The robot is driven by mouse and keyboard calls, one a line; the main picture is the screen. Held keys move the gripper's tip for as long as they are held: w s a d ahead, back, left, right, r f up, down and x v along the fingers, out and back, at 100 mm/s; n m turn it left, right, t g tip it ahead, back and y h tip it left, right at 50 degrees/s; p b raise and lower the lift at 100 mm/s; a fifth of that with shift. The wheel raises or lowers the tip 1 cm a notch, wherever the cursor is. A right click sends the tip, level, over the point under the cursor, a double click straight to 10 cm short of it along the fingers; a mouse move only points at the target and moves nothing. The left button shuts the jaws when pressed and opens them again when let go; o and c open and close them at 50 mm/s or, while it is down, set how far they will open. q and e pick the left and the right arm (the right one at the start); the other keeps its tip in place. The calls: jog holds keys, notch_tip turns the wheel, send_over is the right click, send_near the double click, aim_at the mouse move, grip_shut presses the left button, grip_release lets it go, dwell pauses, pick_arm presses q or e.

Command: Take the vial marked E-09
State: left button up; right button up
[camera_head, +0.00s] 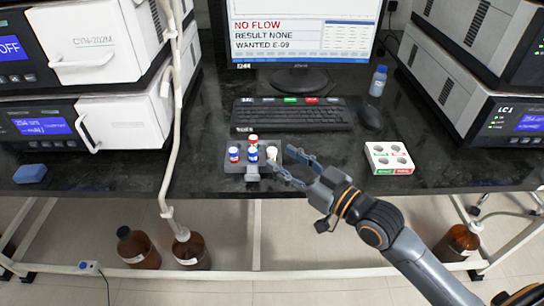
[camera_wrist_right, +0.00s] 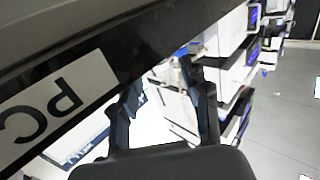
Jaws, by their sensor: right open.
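A small dark rack (camera_head: 231,166) stands near the front edge of the black bench in the head view. It holds several small vials: a red-capped vial (camera_head: 252,139) at the back, blue-capped vials (camera_head: 234,154) in front, and a white-topped vial (camera_head: 271,153) at the right. Their markings are too small to read, so I cannot tell which is E-09. My right gripper (camera_head: 281,163) is open just right of the rack, its fingers pointing left toward the white-topped vial. Its fingers also show in the right wrist view (camera_wrist_right: 160,82), with no vial visible between them. My left gripper is out of view.
The monitor (camera_head: 300,35) reads "WANTED E-09". A keyboard (camera_head: 291,114) lies behind the rack. A white holder with round wells (camera_head: 389,158) stands to the right, a blue bottle (camera_head: 378,80) behind it. Instrument stacks flank the bench. A white tube (camera_head: 173,120) hangs left of the rack.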

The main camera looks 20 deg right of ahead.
aim_at(275, 153)
jog(key=shift+x, duration=1.55)
jog(key=c, duration=0.9)
jog(key=shift+c, duration=0.2)
jog(key=shift+r, duration=0.1)
